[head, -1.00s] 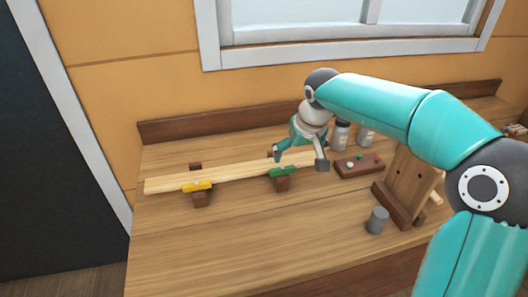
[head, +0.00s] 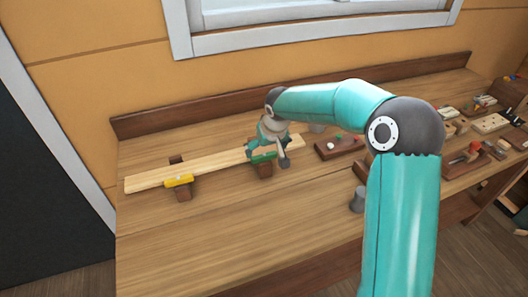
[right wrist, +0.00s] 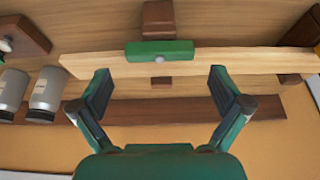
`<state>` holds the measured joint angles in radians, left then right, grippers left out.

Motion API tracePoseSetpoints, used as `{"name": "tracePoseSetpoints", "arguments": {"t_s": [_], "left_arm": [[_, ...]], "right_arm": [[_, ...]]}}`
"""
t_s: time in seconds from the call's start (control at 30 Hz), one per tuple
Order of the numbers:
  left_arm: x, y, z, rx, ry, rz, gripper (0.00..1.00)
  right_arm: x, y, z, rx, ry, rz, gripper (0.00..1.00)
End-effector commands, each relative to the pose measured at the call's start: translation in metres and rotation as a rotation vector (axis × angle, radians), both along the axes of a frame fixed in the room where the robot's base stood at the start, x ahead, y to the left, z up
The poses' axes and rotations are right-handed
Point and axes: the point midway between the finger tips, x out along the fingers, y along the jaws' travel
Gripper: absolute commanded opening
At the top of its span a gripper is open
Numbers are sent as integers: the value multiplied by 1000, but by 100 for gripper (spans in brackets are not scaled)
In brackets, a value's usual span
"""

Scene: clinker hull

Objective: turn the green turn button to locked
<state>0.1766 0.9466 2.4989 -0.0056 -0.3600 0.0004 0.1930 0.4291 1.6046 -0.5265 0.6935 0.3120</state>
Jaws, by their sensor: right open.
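The green turn button (head: 263,156) sits on a brown block at the front edge of a pale plank (head: 215,168). In the right wrist view the green button (right wrist: 143,52) is a short bar with a round grey pivot, its length running along the plank. My right gripper (head: 268,153) is open above the plank at the green button and partly covers it in the head view. In the right wrist view my right gripper's fingers (right wrist: 160,82) are spread wide, with nothing between the tips; the button lies just beyond them. My left gripper is out of view.
A yellow turn button (head: 178,181) sits on another block to the left. A dark board with small knobs (head: 339,147) and a grey cylinder (head: 357,199) stand to the right. Grey bottles (right wrist: 47,88) show in the wrist view. The bench front is clear.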

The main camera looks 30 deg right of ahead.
Motion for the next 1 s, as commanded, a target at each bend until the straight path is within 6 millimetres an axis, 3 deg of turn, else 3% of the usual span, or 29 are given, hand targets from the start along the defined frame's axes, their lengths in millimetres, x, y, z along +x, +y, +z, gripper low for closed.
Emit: {"name": "tracePoseSetpoints", "arguments": {"t_s": [0.23, 0.6, 0.9, 1.0], "left_arm": [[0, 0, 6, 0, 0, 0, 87], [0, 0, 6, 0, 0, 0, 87], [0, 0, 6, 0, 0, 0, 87], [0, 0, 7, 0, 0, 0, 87]], "right_arm": [[12, -2, -28, 0, 1, 1, 100], [14, -3, -34, 0, -1, 1, 100], [14, -2, -33, 0, -1, 1, 53], [14, -2, -33, 1, -1, 2, 53]]}}
